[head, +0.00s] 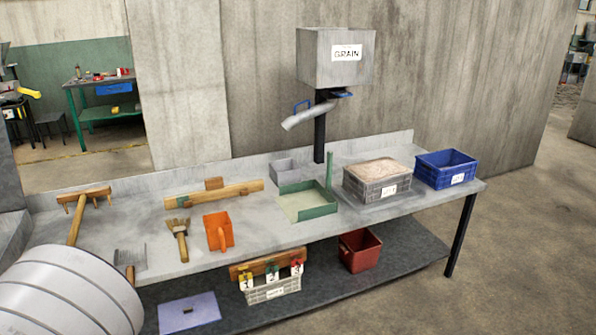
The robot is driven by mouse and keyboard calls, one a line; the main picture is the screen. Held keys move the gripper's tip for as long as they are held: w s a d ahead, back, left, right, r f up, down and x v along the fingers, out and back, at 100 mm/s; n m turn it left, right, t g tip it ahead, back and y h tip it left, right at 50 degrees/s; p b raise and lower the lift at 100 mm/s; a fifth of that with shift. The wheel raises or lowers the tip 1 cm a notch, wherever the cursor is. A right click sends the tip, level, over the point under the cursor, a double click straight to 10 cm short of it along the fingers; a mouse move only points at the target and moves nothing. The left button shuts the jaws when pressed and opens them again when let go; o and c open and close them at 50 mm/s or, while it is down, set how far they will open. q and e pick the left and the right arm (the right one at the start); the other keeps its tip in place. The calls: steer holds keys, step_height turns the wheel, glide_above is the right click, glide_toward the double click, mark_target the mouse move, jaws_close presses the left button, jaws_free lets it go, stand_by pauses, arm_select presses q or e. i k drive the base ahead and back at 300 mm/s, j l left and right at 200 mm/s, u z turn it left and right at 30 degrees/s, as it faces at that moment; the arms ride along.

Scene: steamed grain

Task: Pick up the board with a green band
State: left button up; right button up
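A long wooden board (240,189) with a small block-like grip on top lies toward the back of the grey workbench (262,238), left of the green-edged tray (318,211). I see no clear band around that one either. Neither of my grippers is in view.
A brush (178,229), an orange scoop (218,232) and a wooden rake (76,222) lie on the bench. A grain-filled crate (377,190) and a blue crate (446,170) stand right. A large ribbed cylinder (65,293) fills the lower left. A grain hopper (320,62) stands behind.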

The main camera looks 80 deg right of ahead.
mark_target(215, 190)
steer(key=z, duration=3.6)
